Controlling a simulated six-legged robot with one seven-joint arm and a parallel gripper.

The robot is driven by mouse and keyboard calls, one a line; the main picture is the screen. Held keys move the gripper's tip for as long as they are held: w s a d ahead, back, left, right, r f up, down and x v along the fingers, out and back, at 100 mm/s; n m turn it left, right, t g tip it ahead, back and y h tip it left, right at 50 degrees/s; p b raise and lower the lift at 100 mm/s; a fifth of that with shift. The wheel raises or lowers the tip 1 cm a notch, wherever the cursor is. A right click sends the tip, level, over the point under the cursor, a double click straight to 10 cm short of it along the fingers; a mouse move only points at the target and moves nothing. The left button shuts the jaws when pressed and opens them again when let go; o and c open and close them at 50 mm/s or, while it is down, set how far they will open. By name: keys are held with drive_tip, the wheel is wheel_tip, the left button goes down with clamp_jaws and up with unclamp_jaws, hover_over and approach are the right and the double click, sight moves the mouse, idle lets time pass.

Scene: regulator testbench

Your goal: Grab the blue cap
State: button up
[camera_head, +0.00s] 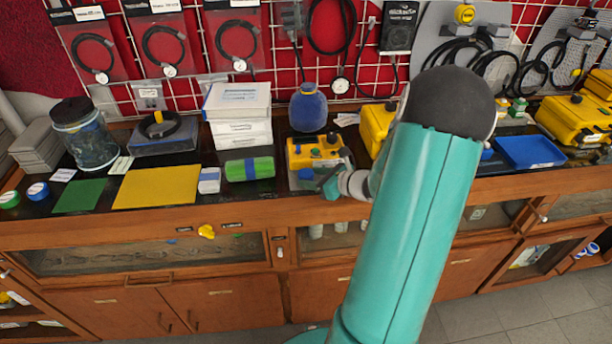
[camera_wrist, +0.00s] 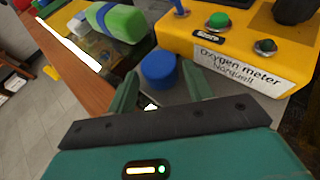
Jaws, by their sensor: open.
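The blue cap (camera_wrist: 158,70) is a short round cylinder standing on a grey surface in front of the yellow oxygen meter (camera_wrist: 235,45). In the head view the cap (camera_head: 306,174) shows small and blue at the foot of the yellow meter (camera_head: 314,151). My gripper (camera_wrist: 160,78) is open, with one green finger to the left of the cap and one to the right. The cap sits at the fingertips, and I cannot tell whether either finger touches it. In the head view my gripper (camera_head: 332,182) is just right of the cap.
A green cylinder with a blue band (camera_head: 249,169) lies left of the meter; it also shows in the wrist view (camera_wrist: 115,20). A blue round flask (camera_head: 308,108) and white boxes (camera_head: 238,112) stand behind. The wooden bench's front edge (camera_head: 150,220) is close.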

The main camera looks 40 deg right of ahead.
drive_tip(key=shift+x, duration=0.9)
drive_tip(key=c, duration=0.7)
drive_tip(key=shift+r, duration=0.1)
